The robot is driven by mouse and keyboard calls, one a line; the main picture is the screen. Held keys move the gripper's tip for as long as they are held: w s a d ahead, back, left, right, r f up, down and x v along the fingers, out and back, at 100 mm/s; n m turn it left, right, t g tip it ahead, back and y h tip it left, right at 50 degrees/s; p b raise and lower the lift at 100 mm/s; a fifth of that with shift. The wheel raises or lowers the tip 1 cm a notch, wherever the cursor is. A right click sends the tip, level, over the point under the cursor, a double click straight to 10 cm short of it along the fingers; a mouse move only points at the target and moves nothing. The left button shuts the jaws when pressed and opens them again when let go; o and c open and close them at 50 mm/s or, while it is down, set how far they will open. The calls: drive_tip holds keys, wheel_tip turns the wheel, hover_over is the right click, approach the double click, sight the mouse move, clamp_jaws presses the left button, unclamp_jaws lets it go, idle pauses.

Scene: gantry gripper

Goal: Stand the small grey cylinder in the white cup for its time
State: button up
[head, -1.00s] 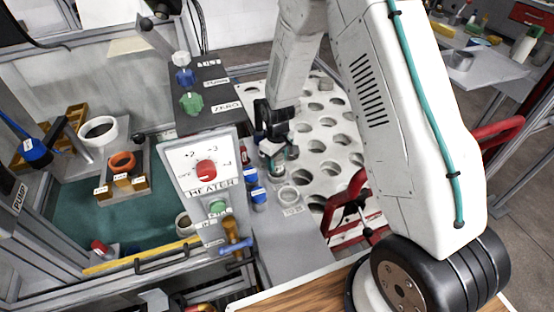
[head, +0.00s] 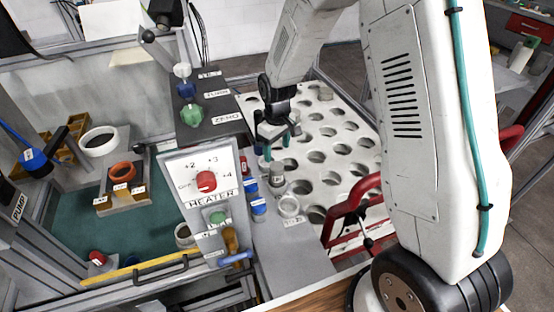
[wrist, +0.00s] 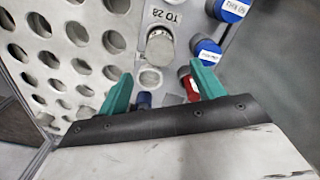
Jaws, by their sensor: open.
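The small grey cylinder (head: 277,184) stands upright on the grey ledge, just behind the white cup (head: 289,207). In the head view the two look apart, and the cup's round mouth shows from above. My gripper (head: 279,148) is above and behind the cylinder, with its teal fingers pointing down, spread and empty. In the wrist view a grey cylinder (wrist: 160,45) stands beyond the open fingertips, beside a printed label, and a pale ring (wrist: 150,78) lies nearer, between the fingers. I cannot make out the white cup there.
Blue-capped containers (head: 258,205) stand close left of the cylinder, beside the heater panel (head: 203,180). A white plate with many holes (head: 340,150) fills the right. A red handle (head: 350,205) rises at its front. Green and blue knobs (head: 190,114) sit behind on a dark box.

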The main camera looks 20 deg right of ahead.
drive_tip(key=s+d+r+m, duration=0.1)
drive_tip(key=s+r, duration=0.6)
drive_tip(key=r, duration=0.3)
drive_tip(key=s+d+r+m, duration=0.1)
drive_tip(key=s+r+m, duration=0.1)
drive_tip(key=s+r, duration=0.6)
drive_tip(key=s+r+m, duration=0.1)
drive_tip(key=s+r, duration=0.3)
drive_tip(key=s, duration=0.4)
drive_tip(key=s+d+r+m+t, duration=0.1)
drive_tip(key=s+r, duration=0.3)
drive_tip(key=s, duration=0.5)
drive_tip(key=shift+d+r+m, duration=0.2)
drive_tip(key=shift+d+m, duration=0.05)
drive_tip(key=shift+m, duration=0.05)
drive_tip(key=shift+s, duration=0.1)
